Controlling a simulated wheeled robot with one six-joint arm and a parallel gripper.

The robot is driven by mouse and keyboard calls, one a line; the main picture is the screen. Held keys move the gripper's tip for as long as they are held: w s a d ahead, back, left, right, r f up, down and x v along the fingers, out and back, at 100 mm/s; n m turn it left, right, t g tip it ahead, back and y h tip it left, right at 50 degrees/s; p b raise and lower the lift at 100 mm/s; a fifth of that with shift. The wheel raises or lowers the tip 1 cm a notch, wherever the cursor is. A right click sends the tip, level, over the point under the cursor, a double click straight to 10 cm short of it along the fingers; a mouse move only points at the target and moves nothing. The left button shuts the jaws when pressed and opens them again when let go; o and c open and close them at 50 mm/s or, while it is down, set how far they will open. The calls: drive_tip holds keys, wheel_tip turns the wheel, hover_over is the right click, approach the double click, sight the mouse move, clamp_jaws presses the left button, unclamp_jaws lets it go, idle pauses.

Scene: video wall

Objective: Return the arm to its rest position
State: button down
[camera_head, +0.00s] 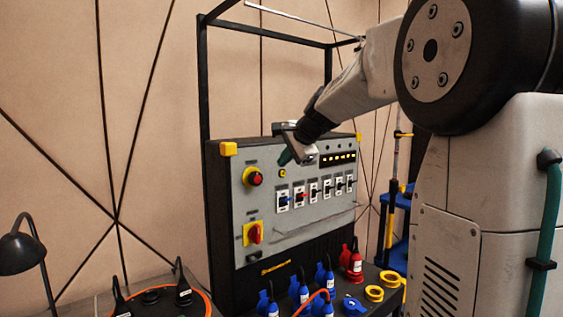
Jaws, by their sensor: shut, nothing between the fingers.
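My arm reaches in from the right of the head camera view, and my gripper (287,157) is in front of the top edge of a grey control panel (290,222). The gripper is shut and holds nothing. Its tip points down and left, close to the panel face above the row of switches. I cannot tell whether it touches the panel. The panel has a red button on yellow (255,178), a red and yellow rotary switch (254,235) and a row of small switches (314,191). A row of yellow lights (339,157) is lit at the upper right.
Blue plugs (302,288), a red plug (355,262) and yellow rings (375,293) stand on the dark bench below the panel. A black frame (204,80) rises around the panel. A black lamp (22,250) is at the left. The wall area left of the panel is clear.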

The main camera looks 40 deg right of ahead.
drive_tip(key=s+a+f+n+g, duration=0.2)
drive_tip(key=s+a+f+n, duration=0.4)
drive_tip(key=s, duration=0.6)
drive_tip(key=s+a+f+n+g, duration=0.3)
drive_tip(key=s+a+f+n, duration=0.2)
drive_tip(key=s+a, duration=0.3)
drive_tip(key=s+a+f+n+g, duration=0.3)
drive_tip(key=s+a+f+n, duration=0.3)
drive_tip(key=s, duration=1)
drive_tip(key=shift+s+a+f+n, duration=0.35)
drive_tip(key=shift+a+f, duration=0.25)
drive_tip(key=shift+a, duration=0.35)
